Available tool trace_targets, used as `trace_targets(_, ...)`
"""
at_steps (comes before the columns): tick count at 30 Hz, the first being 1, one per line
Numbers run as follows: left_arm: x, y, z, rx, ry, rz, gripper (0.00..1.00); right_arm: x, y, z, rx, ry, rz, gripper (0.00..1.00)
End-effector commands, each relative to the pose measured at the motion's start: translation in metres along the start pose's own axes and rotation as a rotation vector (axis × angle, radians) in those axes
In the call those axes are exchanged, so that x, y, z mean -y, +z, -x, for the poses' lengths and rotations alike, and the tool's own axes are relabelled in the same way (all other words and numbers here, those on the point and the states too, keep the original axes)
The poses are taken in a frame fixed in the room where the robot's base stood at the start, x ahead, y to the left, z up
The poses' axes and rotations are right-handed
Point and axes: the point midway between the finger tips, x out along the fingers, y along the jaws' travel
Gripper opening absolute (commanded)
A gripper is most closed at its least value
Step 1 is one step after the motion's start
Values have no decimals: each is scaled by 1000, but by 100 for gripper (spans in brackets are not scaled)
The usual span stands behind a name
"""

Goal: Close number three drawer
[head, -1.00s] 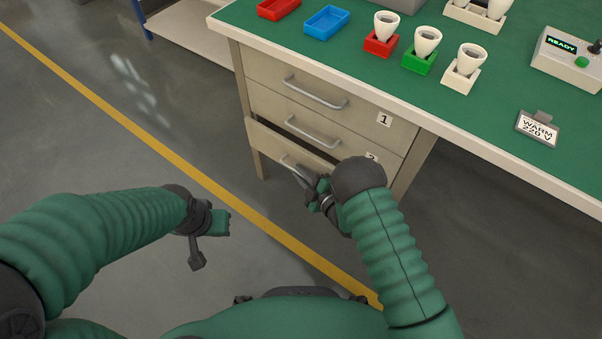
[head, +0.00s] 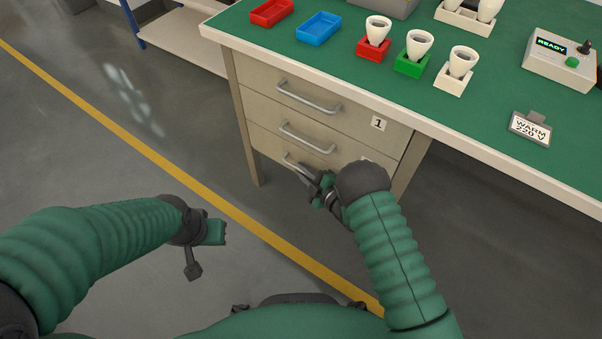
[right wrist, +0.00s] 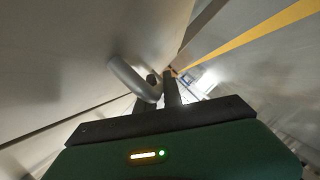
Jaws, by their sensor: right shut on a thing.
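The number three drawer (head: 268,145) is the lowest beige drawer under the green-topped bench.
Drawer one (head: 340,118) and the middle drawer (head: 275,135) are closed above. The bench top (head: 470,120) holds a red tray (head: 271,11), a blue tray (head: 318,28), bulbs in coloured holders and a control box (head: 560,62). The floor left of the drawers is clear.

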Motion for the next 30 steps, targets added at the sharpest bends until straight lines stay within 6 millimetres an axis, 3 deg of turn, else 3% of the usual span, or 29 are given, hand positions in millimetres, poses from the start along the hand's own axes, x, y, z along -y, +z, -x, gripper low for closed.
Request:
trace_targets(1,0,0,0,0,0,0,0,0,9,3,21,-3,2,15)
trace_targets(3,0,0,0,0,0,0,0,0,8,3,19,-1,2,20)
trace_targets(25,0,0,1,0,0,0,0,-3,2,2,6,4,3,20)
trace_targets(30,0,-4,15,0,0,0,0,-5,0,24,10,1,2,20)
